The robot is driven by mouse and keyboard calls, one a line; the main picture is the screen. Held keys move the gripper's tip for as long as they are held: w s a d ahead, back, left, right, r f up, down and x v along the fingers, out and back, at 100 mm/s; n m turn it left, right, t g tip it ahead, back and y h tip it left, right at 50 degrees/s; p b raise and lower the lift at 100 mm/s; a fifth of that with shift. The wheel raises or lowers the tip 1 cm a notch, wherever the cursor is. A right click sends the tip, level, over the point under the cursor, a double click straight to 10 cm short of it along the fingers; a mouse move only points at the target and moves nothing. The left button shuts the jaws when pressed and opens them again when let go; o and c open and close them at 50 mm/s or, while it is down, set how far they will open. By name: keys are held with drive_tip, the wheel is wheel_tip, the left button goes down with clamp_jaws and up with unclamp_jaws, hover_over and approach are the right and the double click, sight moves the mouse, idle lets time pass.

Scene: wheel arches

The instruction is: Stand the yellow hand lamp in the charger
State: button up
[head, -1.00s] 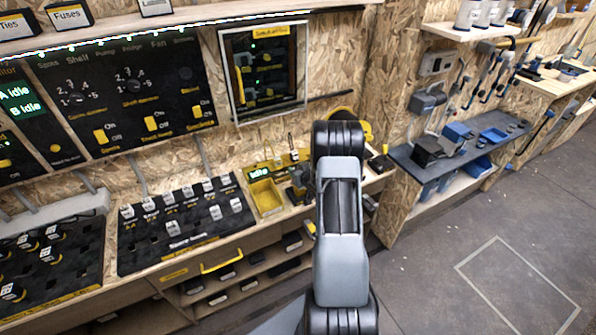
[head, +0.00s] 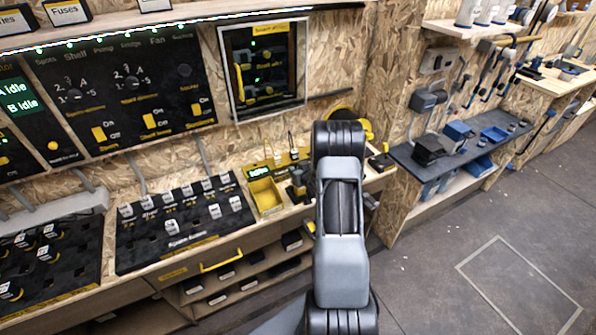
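My arm stands upright in the middle of the head view, and its upper link covers part of the bench. My gripper does not show; it is hidden behind the arm or out of the picture. A yellow rounded thing (head: 365,130) shows beside the arm's top joint, against the wall; I cannot tell if it is the hand lamp. A small black and yellow piece (head: 381,160) sits on the bench to the right of the arm. A unit with a small green display (head: 258,172) stands at the bench's back; I cannot tell whether it is the charger.
A yellow open tray (head: 265,196) and a dark upright object (head: 297,189) are left of the arm. A black switch board (head: 180,240) lies on the bench. A glazed wall cabinet (head: 264,68) hangs above. A grey shelf (head: 480,150) stands right, with clear floor before it.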

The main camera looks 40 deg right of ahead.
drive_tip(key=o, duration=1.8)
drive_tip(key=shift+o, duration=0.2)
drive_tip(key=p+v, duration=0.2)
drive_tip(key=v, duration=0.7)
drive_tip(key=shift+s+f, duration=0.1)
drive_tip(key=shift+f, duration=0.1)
